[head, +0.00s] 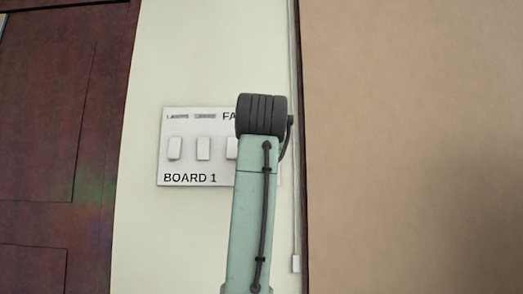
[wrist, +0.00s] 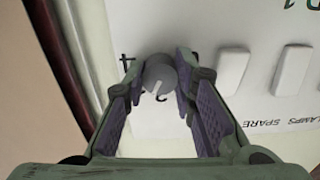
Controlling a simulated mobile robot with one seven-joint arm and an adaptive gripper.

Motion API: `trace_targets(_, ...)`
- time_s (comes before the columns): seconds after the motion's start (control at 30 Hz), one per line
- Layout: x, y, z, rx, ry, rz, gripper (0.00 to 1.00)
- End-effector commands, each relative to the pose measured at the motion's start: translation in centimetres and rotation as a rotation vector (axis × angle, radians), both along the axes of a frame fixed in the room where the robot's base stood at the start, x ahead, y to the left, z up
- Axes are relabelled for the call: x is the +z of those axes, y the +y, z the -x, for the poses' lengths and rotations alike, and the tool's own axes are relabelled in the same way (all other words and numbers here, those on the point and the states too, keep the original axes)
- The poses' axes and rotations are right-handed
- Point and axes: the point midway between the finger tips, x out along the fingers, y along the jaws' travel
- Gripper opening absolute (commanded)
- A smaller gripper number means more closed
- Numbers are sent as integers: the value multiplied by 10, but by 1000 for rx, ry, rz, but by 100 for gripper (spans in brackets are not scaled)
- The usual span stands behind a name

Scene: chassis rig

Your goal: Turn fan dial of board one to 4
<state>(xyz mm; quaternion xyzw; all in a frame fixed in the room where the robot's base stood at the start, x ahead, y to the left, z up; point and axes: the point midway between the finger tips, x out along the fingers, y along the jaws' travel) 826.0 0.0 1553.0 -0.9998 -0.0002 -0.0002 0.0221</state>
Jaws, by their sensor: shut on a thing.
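Board 1 (head: 188,180) is a white panel on the pale wall in the head view. It also shows in the wrist view (wrist: 205,105), turned around. The grey round fan dial (wrist: 160,70) has a pale pointer mark toward the lower part of the picture. A "4" (wrist: 127,62) is printed to its left and a partly covered digit, perhaps a 2, just below it. My gripper (wrist: 159,68) has a finger on each side of the dial and is shut on it. In the head view my arm hides the dial and part of the "FA" label.
White rocker switches (head: 203,148) sit in a row left of my arm; two show in the wrist view (wrist: 291,70), right of my gripper. A thin conduit (head: 294,200) and a brown panel (head: 410,150) lie to the right. A dark wooden door (head: 55,120) is at left.

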Motion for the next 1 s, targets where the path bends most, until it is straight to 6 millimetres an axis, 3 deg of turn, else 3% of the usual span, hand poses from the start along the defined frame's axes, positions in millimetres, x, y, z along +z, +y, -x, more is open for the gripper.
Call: trace_targets(1.0,-1,2,0,1,4,-960,0)
